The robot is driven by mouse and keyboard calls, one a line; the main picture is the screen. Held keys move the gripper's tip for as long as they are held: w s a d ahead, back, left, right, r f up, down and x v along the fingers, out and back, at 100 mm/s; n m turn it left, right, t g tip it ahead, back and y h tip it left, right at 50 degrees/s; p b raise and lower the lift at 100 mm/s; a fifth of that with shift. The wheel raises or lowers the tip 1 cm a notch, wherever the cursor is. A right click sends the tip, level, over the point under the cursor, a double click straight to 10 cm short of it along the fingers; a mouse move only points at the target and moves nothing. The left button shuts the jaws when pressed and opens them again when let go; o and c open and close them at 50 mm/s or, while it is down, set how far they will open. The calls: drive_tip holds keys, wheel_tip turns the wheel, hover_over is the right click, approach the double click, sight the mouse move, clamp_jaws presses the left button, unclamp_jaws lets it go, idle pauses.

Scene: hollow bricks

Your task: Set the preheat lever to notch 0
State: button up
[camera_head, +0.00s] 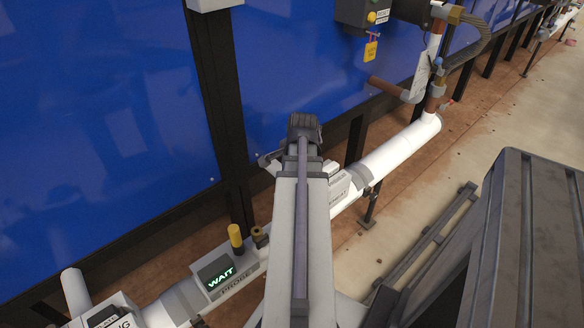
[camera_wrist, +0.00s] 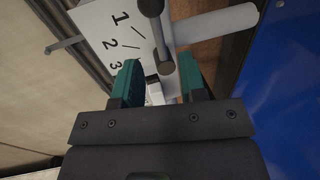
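In the wrist view a white plate (camera_wrist: 112,30) carries the black numerals 1, 2 and 3 with tick marks; no 0 is in sight. A dark grey lever (camera_wrist: 158,38) runs over the plate from a round end at the top to a second round end near my fingers. My gripper (camera_wrist: 160,78) has teal pads, parted by a gap. The lever's lower end lies at the gap, closer to the right pad; contact cannot be told. In the head view my arm hides most of the white labelled housing (camera_head: 340,184), and the lever cannot be made out clearly.
A white pipe (camera_head: 400,147) runs along a blue wall (camera_head: 110,90). A control box with a yellow tag (camera_head: 371,50) hangs on the wall.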

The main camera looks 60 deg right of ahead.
wheel_tip(320, 180, up, 6)
drive_tip(key=s+p, duration=0.1)
drive_tip(key=p, duration=0.3)
drive_tip(key=shift+a, duration=0.2)
drive_tip(key=shift+s, duration=0.1)
drive_tip(key=w+a+r+n+p, duration=0.3)
drive_tip(key=w+a+n, duration=0.2)
drive_tip(key=a, duration=0.8)
drive_tip(key=w+a+r+n+g+p, duration=0.1)
drive_tip(key=w+a+r+n+p, duration=0.3)
drive_tip(key=a+n, duration=0.5)
drive_tip(key=w+a+r+n+g+p, duration=0.1)
drive_tip(key=w+a+r+n+p, duration=0.2)
drive_tip(key=a, duration=1.6)
drive_tip(key=w+n, duration=0.4)
drive_tip(key=shift+r+n+y+p, duration=0.2)
drive_tip(key=shift+n+y+p, duration=0.1)
drive_tip(key=shift+p, duration=0.1)
